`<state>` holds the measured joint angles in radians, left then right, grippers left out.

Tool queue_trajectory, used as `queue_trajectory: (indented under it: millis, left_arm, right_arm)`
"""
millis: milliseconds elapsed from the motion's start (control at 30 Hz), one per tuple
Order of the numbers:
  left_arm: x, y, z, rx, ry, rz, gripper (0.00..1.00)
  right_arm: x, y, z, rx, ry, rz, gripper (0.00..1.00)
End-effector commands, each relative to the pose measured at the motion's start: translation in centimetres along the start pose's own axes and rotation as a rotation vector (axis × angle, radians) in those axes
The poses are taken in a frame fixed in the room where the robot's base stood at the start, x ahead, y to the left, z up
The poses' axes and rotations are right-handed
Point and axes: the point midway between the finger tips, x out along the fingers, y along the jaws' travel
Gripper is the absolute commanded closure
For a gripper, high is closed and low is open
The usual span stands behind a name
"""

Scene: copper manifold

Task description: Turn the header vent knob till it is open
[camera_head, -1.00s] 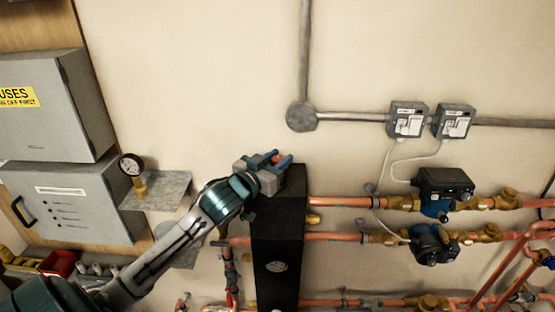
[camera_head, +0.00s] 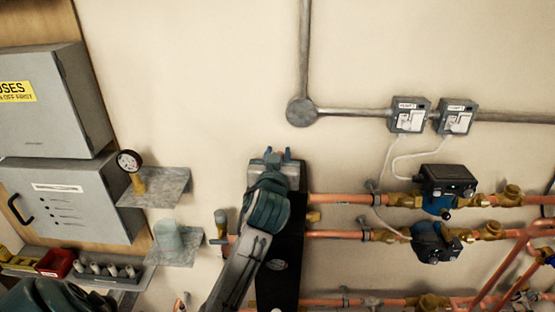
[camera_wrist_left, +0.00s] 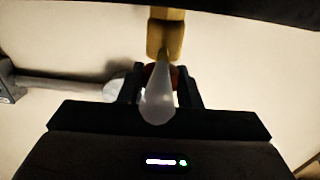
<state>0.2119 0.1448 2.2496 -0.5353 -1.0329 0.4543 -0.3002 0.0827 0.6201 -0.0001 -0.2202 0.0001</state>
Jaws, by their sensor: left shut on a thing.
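The black header (camera_head: 285,255) stands upright against the wall in the head view. My left gripper (camera_head: 279,154) is at its top end, fingers pointing up in the picture. In the left wrist view, the red vent knob (camera_wrist_left: 150,74) sits between the dark fingertips of my left gripper (camera_wrist_left: 160,88), just below a brass fitting (camera_wrist_left: 166,38). The gripper is shut on the knob. A pale, drop-shaped piece (camera_wrist_left: 157,100) partly covers the knob there. In the head view, the gripper hides the knob. My right gripper is not in view.
Copper pipes (camera_head: 345,200) with two pumps (camera_head: 447,182) run right from the header. Left are a gauge (camera_head: 130,162) on a shelf (camera_head: 165,185), a translucent cup (camera_head: 168,236) on a lower shelf, and grey boxes (camera_head: 70,205).

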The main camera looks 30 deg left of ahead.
Motion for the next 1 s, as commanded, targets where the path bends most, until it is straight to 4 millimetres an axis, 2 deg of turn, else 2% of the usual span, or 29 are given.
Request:
queue_trajectory:
  millis: [33,333,1000]
  left_arm:
    - [0.0,0.2,0.5,-0.011,-0.002,-0.042,0.93]
    - [0.1,0.3,0.8,-0.008,-0.001,-0.325,0.93]
    - [0.2,0.2,0.7,-0.001,0.005,-0.966,0.92]
  right_arm:
    - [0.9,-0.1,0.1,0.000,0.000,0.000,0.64]
    - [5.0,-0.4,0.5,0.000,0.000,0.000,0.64]
    - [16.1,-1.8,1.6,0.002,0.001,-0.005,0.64]
